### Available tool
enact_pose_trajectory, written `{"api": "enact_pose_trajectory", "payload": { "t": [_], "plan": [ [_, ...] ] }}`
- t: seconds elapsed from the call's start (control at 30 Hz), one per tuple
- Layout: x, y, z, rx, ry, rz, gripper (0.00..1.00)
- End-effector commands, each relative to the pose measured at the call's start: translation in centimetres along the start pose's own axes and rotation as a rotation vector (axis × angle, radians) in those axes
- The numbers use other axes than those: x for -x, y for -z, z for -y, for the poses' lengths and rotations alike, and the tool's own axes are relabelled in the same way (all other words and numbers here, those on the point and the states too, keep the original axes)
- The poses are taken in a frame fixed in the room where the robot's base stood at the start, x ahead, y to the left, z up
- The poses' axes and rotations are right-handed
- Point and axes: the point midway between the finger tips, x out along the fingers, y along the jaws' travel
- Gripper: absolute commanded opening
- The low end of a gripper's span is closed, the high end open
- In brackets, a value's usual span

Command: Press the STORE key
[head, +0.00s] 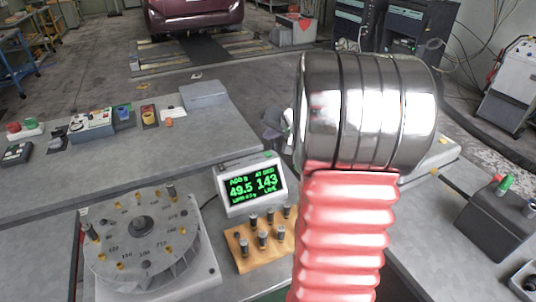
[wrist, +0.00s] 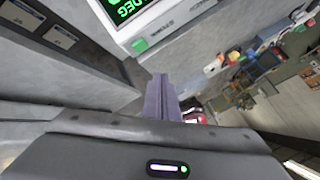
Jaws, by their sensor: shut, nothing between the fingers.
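A white balancing display (head: 250,184) with green digits stands on the grey bench in the head view, reading 49.5 and 143. In the wrist view the same white display (wrist: 150,32) is at the top, cut off by the frame edge. A small green key (wrist: 139,45) sits on its casing, with small lettering beside it that I cannot read clearly. My gripper (wrist: 160,82) is shut and empty, its fingers pointing up the picture, just below and right of the green key. I see no contact with it. In the head view my arm hides my gripper.
A round wheel with numbered slots (head: 142,240) stands left of the display. A wooden block with several dark pegs (head: 243,256) is just in front of the display. Coloured items and a grey box (head: 205,95) lie on the far bench. A dark container (head: 495,225) is at the right.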

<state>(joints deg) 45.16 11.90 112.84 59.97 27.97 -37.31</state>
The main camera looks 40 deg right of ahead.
Motion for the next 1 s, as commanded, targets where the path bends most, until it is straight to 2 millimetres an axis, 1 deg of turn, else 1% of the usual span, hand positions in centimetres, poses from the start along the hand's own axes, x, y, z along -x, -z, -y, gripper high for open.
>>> {"api": "enact_pose_trajectory", "payload": {
  "t": [0.2, 0.4, 0.6, 1.0],
  "plan": [
    [-1.6, -1.2, -1.2, -0.003, -0.002, 0.002, 0.0],
    [-2.8, -2.0, -2.0, -0.002, 0.0, 0.001, 0.0],
    [-3.1, -2.3, -2.2, -0.001, -0.001, -0.001, 0.0],
    [-3.1, -2.3, -2.2, 0.0, -0.001, 0.0, 0.0]
  ]
}}
